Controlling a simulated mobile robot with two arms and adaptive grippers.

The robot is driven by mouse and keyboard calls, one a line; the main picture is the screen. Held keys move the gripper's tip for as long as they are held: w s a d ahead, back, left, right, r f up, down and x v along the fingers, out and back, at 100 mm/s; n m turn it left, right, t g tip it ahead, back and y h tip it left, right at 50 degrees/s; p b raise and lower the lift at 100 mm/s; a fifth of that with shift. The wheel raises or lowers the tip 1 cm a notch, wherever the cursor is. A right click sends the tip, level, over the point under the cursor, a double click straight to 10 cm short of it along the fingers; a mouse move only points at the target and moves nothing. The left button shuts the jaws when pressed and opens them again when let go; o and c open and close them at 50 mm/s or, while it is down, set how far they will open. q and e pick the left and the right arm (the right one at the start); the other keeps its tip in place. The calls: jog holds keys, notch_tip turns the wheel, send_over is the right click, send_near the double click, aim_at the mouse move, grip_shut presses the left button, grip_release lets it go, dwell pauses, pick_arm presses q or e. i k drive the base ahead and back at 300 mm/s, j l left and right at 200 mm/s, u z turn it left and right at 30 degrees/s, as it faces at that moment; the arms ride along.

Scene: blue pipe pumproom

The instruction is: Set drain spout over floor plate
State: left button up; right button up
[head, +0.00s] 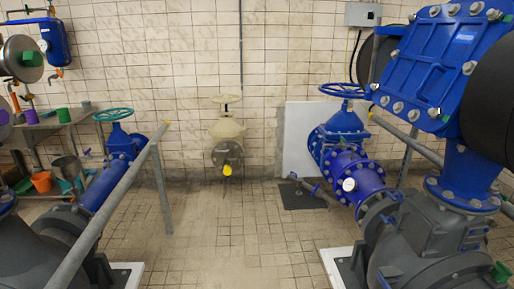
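A dark square floor plate (293,202) lies on the tiles right of centre, below the white wall panel. A thin dark pipe with a small end piece, which looks like the drain spout (306,184), comes out low on the left side of the blue pipe run (350,172). In the picture its end overlaps the back left part of the plate. I cannot tell its height above the plate or exactly which way its mouth points. Neither of my grippers is in view.
Grey railings flank the room at left (120,187) and right (425,150). A cream valve (226,128) with a yellow part stands at the back wall. An orange bucket (41,181) and bench are far left. The middle floor is clear.

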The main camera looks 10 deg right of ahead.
aim_at(290, 178)
jog(key=i+l+z, duration=0.1)
jog(key=i, duration=0.95)
jog(key=i+z, duration=0.1)
jog(key=i, duration=0.95)
jog(key=i+z, duration=0.1)
jog(key=i, duration=0.95)
jog(key=i+j+z, duration=0.1)
jog(key=i+j, duration=0.15)
jog(key=i, duration=0.8)
